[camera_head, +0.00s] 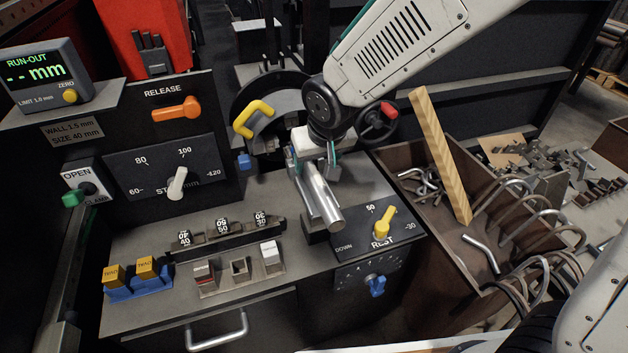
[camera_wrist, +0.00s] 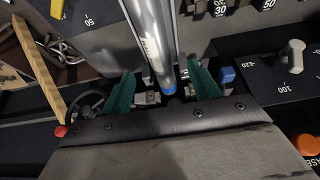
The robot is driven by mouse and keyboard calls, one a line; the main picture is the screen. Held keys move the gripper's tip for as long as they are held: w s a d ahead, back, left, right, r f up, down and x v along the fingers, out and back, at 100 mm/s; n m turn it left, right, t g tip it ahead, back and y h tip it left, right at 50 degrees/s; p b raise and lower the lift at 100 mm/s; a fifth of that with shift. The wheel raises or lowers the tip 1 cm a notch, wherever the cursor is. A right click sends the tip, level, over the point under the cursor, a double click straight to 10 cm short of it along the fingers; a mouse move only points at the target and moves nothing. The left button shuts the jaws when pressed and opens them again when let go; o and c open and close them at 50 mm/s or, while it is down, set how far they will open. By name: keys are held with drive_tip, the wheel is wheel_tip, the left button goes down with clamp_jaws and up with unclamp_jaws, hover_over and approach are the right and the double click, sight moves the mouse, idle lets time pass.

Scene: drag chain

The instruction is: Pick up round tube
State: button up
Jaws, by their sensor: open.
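The round tube (camera_head: 323,204) is a bright silver metal pipe. In the head view it slants toward the viewer above the bench, its near end by the REST panel. My gripper (camera_head: 313,162) is over its far part, with the fingers partly hidden. In the wrist view the tube (camera_wrist: 152,38) runs from the top edge down between the two teal fingers of my gripper (camera_wrist: 162,84), with a blue ring near its lower end. The fingers are open on either side, with visible gaps. I cannot tell whether a support under the tube touches it.
A brown bin (camera_head: 404,180) with bent tubes and a wooden bar (camera_head: 440,155) stands right of the bench. A yellow REST knob (camera_head: 385,222) is close to the tube's near end. A yellow handle (camera_head: 254,118) and a red-knobbed wheel (camera_head: 378,122) flank my wrist.

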sight(314, 176)
drive_tip(key=x, duration=0.7)
drive_tip(key=shift+d, duration=0.2)
clamp_jaws()
drive_tip(key=shift+r, duration=0.15)
